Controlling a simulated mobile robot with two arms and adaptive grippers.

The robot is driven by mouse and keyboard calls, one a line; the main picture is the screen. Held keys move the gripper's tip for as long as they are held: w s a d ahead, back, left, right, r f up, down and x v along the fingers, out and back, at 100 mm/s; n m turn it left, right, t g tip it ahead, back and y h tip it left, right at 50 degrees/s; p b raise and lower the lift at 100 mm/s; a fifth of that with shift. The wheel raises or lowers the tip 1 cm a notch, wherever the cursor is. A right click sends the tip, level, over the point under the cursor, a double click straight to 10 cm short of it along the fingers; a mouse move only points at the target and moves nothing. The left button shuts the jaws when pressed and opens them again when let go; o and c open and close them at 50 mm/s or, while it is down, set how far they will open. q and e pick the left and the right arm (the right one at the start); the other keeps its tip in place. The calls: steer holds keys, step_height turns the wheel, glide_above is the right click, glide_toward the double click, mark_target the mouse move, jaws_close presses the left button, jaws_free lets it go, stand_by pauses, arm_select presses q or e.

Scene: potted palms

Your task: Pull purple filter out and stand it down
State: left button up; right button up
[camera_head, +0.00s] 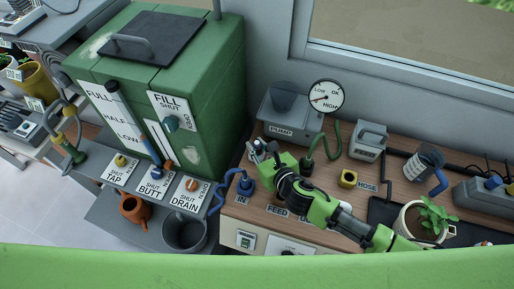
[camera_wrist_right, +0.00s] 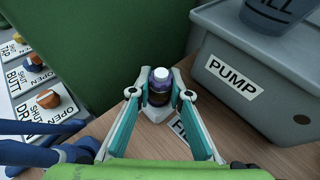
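The purple filter (camera_wrist_right: 160,88) is a small dark purple cylinder with a white cap. In the right wrist view it stands upright in a pale seat (camera_wrist_right: 154,112) on the wooden bench. My right gripper (camera_wrist_right: 161,94) has one fingertip on each side of the filter, and the pads appear to touch it. In the head view my right gripper (camera_head: 262,150) is at the bench's left part, beside the green tank, and mostly hides the filter. The filter's lower end is hidden in the seat. My left gripper is not in view.
The grey pump box (camera_wrist_right: 240,80) stands close right of the gripper. The green tank (camera_head: 165,90) is to the left. A blue hose (camera_head: 228,190) and a blue fitting (camera_head: 245,186) are near the bench's left edge.

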mark_target(257, 142)
steer(key=shift+r, duration=0.1)
jaws_close()
steer(key=shift+r, duration=0.35)
step_height(257, 142, up, 2)
steer(key=shift+w+r, duration=0.1)
steer(key=s+r, duration=1)
steer(key=s, duration=0.4)
steer(key=shift+a, duration=0.3)
steer(key=shift+s, duration=0.1)
